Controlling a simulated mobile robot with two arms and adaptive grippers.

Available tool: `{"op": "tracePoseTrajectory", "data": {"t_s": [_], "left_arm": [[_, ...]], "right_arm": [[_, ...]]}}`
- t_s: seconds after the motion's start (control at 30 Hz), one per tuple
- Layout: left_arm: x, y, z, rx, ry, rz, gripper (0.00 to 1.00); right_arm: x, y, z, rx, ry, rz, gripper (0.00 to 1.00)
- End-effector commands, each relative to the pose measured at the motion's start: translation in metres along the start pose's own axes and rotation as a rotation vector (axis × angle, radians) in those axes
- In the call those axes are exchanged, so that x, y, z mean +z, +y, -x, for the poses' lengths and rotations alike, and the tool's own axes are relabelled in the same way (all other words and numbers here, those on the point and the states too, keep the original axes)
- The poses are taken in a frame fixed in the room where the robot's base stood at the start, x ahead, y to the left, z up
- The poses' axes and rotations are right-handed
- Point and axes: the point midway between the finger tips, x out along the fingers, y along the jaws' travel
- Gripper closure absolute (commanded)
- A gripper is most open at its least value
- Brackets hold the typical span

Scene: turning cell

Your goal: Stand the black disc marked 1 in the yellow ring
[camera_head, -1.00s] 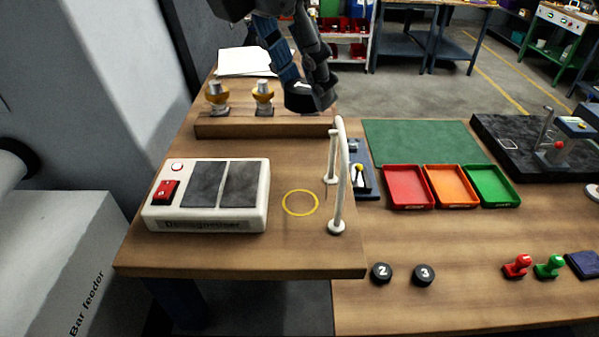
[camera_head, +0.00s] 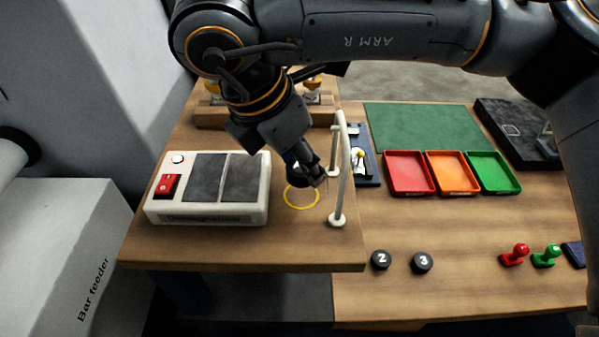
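My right arm reaches in from the right, and its gripper (camera_head: 311,172) points down at the yellow ring (camera_head: 301,206) on the raised wooden bench. A dark rounded thing, seemingly the black disc marked 1 (camera_head: 296,179), is between its fingers at the back of the ring; its number is not readable. The fingers look shut on it. They hide part of the ring's back edge, and I cannot tell whether the disc touches the bench. Black discs marked 2 (camera_head: 381,260) and 3 (camera_head: 422,263) lie on the lower table. My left gripper is not in view.
A white rail (camera_head: 345,185) stands close right of the ring. The white degausser box (camera_head: 208,214) is left of it. A wooden block (camera_head: 215,118) lies behind. Red (camera_head: 388,191), orange (camera_head: 434,190) and green (camera_head: 481,189) trays sit right.

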Motion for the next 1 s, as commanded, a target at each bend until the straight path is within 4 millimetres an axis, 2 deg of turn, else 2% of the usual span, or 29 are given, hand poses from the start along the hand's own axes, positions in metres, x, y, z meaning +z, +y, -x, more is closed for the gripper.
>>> {"op": "tracePoseTrajectory", "data": {"t_s": [0.1,0.27,0.63,0.67,0.73,0.77,1.0], "left_arm": [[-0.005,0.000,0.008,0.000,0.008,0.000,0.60],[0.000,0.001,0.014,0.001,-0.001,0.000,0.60],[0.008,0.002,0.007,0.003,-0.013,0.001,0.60],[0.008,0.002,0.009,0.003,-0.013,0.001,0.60],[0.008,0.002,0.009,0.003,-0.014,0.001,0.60],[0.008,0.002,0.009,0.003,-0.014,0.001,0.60],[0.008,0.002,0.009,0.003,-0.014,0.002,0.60]], "right_arm": [[-0.005,-0.001,-0.014,-0.004,0.000,0.003,1.00],[-0.014,-0.001,-0.034,-0.001,0.000,0.002,1.00],[-0.016,0.000,-0.039,0.001,-0.001,0.000,1.00],[-0.016,0.000,-0.038,0.000,0.000,0.000,0.56],[-0.016,0.000,-0.038,0.000,0.000,0.001,0.41],[-0.016,0.000,-0.038,0.000,0.000,0.001,0.37],[-0.015,0.000,-0.038,-0.001,0.000,0.001,0.37]]}}
